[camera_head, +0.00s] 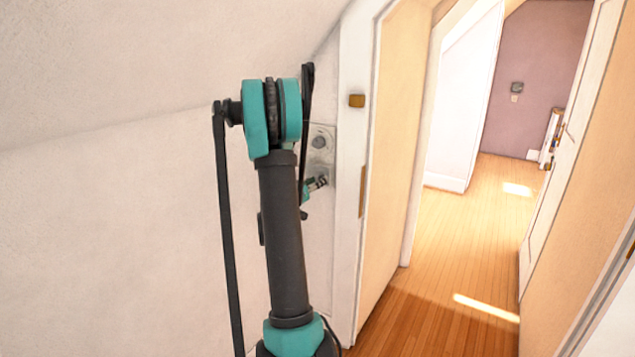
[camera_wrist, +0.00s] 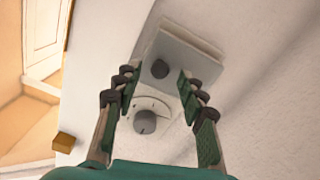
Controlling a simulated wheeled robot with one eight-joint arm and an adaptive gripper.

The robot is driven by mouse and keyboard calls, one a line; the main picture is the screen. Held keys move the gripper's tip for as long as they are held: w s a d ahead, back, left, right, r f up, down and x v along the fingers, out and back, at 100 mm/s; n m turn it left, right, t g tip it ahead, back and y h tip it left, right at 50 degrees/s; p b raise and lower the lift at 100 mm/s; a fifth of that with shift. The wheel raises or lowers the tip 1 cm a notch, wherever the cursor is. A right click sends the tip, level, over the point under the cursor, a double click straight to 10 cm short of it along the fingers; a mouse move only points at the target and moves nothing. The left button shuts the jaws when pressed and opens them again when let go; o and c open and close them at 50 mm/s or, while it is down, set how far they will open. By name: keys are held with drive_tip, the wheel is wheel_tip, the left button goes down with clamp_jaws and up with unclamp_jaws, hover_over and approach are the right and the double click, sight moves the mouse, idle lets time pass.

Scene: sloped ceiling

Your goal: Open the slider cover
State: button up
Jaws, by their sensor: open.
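A pale grey rectangular plate (camera_wrist: 192,62), which looks like the slider cover, stands out from the white wall in the wrist view. It carries a dark round knob (camera_wrist: 160,68). Beside it is a round grey dial knob (camera_wrist: 145,121) on a pale disc. My gripper (camera_wrist: 157,84) is open, with its fingers on either side of the dark knob and a gap to it on both sides. I cannot tell whether a fingertip touches the plate. In the head view the wall fitting (camera_head: 321,137) shows beside my arm, and my gripper (camera_head: 317,184) is partly hidden by the arm.
A sloped white ceiling (camera_head: 120,60) lies at upper left.

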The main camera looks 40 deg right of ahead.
drive_tip(key=shift+w+d, duration=0.2)
drive_tip(key=shift+d, duration=0.4)
clamp_jaws()
